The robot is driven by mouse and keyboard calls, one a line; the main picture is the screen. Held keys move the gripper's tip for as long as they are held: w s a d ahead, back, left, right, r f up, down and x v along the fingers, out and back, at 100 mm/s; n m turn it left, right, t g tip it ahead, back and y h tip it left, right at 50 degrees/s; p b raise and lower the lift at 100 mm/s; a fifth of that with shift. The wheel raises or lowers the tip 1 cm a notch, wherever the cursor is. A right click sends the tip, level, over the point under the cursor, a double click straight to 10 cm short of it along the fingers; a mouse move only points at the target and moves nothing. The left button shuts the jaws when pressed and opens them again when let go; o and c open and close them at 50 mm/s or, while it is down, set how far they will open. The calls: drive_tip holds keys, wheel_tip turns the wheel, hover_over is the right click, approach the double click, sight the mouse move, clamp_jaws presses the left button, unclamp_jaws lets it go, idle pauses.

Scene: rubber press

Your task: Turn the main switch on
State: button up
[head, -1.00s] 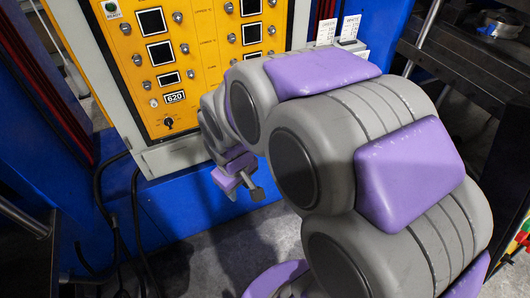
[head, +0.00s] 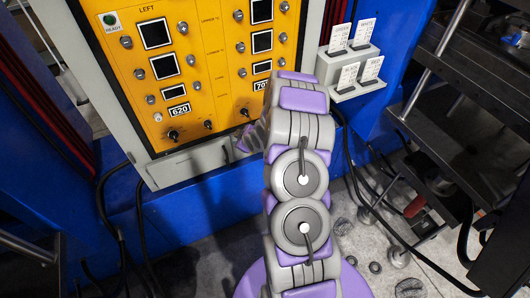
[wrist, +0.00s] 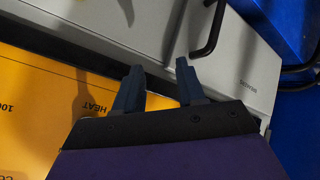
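The yellow control panel (head: 217,101) carries dark rotary knobs along its lower edge, a left one (head: 173,135), a middle one (head: 208,124) and a right one (head: 244,112). I cannot tell which control is the main switch. My gripper (wrist: 160,66) is open and empty, its two dark fingers apart, over the panel's lower edge and the grey cover below it. In the wrist view the yellow face (wrist: 35,115) shows the word HEAT, and no knob is clearly seen. In the head view the arm hides most of the gripper, near the panel's lower right.
A black handle (wrist: 212,32) sits on the grey cover (wrist: 150,25). A grey card holder (head: 345,68) stands right of the panel. Black cables (head: 142,225) hang at the lower left. Dark press machinery (head: 465,130) fills the right side.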

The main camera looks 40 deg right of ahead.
drive_tip(key=s+d+f+t+h+p, duration=0.1)
drive_tip(key=s+d+f+t, duration=0.1)
drive_tip(key=s+d+f, duration=0.3)
drive_tip(key=d+f+t+p, duration=0.1)
drive_tip(key=d+f+t, duration=0.15)
drive_tip(key=f, duration=0.35)
drive_tip(key=s+f+t+h, duration=0.1)
drive_tip(key=s+f+t, duration=0.15)
drive_tip(key=s, duration=0.45)
drive_tip(key=s+f+t+h, duration=0.1)
drive_tip(key=s+f+h, duration=0.15)
drive_tip(key=s, duration=0.35)
drive_tip(key=b+x, duration=0.5)
drive_tip(key=x, duration=1.2)
drive_tip(key=shift+a+f, duration=0.3)
drive_tip(key=shift+f, duration=0.2)
drive_tip(key=shift+y, duration=0.25)
drive_tip(key=shift+c, duration=0.3)
clamp_jaws()
